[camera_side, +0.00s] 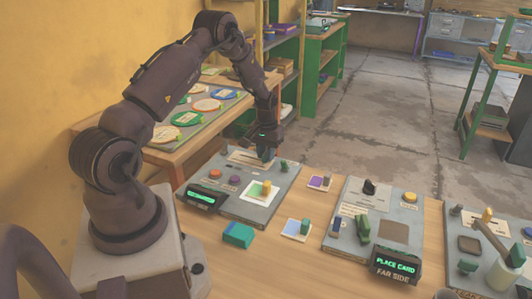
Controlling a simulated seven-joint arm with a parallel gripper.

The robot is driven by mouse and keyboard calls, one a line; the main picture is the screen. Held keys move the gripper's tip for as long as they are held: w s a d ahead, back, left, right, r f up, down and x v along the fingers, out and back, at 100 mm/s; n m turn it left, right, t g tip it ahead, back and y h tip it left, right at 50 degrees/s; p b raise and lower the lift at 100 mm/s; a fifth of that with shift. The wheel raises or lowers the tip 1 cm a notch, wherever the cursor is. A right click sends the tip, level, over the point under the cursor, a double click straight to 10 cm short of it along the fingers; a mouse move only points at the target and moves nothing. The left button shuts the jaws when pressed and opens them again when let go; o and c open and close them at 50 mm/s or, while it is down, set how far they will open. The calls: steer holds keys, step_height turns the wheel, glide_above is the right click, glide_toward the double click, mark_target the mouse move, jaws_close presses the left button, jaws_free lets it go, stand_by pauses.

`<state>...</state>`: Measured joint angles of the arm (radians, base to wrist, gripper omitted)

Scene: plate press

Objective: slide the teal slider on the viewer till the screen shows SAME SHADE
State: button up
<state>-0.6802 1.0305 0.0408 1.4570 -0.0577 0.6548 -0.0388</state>
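The left grey panel (240,212) looks like the viewer. Its small dark screen (203,196) shows a lit teal line, too small to read. My gripper (265,149) points down over the far part of this panel, at a pale slotted strip (243,158). A small teal piece shows at the fingertips; I cannot tell whether it is the slider or part of my gripper, nor whether the fingers are open or shut. A green knob (284,166) stands right of the gripper.
A teal block (238,235), a purple card (319,182) and a white card (297,229) lie on the wooden table. A hammer-like tool (492,240) is at right.

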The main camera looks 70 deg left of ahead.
jaws_close()
steer(key=shift+s+a, duration=1.1)
steer(key=shift+o, duration=2.4)
jaws_free()
step_height(320, 180, up, 13)
